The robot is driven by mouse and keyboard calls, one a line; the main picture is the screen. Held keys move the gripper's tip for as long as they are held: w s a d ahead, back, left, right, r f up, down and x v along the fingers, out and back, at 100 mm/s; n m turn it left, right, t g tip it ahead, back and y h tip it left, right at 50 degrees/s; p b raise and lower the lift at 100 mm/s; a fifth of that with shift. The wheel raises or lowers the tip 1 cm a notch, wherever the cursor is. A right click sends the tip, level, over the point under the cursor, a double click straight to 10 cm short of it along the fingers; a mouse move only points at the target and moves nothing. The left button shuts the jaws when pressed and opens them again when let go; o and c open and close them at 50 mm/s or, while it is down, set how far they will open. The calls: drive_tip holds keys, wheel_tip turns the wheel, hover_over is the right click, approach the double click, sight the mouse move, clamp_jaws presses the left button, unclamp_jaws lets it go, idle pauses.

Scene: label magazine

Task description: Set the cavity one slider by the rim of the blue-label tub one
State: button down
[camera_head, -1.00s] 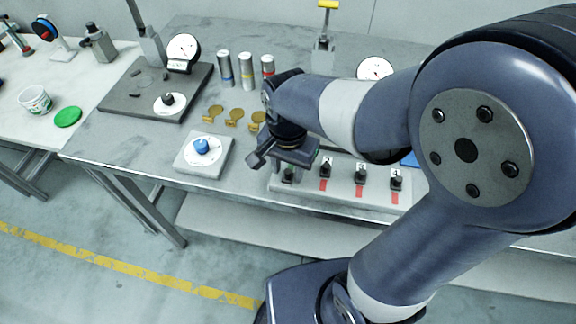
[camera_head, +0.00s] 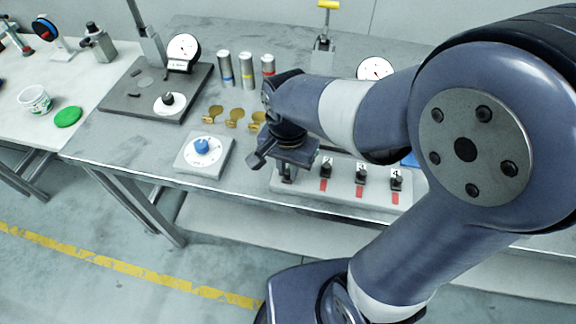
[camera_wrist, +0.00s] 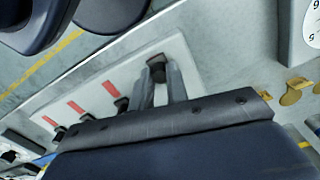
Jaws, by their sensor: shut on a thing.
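The grey slider plate (camera_head: 342,182) on the bench carries a row of black sliders, with red strips below those marked 2, 3 and 4 (camera_head: 396,179). My gripper (camera_head: 287,176) is down at the leftmost slider and mostly hides it in the head view. In the wrist view my gripper (camera_wrist: 160,84) is shut on that slider's black knob (camera_wrist: 156,63), and its fingers stand at both sides of it. A white tub (camera_head: 35,101) stands open on the left table, beside a green lid (camera_head: 68,117). Its label colour is too small to be sure of.
A block with a blue dial knob (camera_head: 201,146) sits left of the slider plate. A dial gauge stand (camera_head: 184,50) is at the back left. My arm covers the right side.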

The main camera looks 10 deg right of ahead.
drive_tip(key=shift+w+d, duration=0.3)
drive_tip(key=shift+w, duration=0.6)
drive_tip(key=shift+w+d, duration=0.3)
drive_tip(key=shift+w, duration=0.6)
drive_tip(key=c, duration=1.4)
unclamp_jaws()
drive_tip(key=shift+o, duration=0.2)
drive_tip(key=shift+r, duration=0.1)
wheel_tip(320, 180, up, 11)
drive_tip(key=shift+p, duration=0.3)
drive_tip(key=shift+f, duration=0.2)
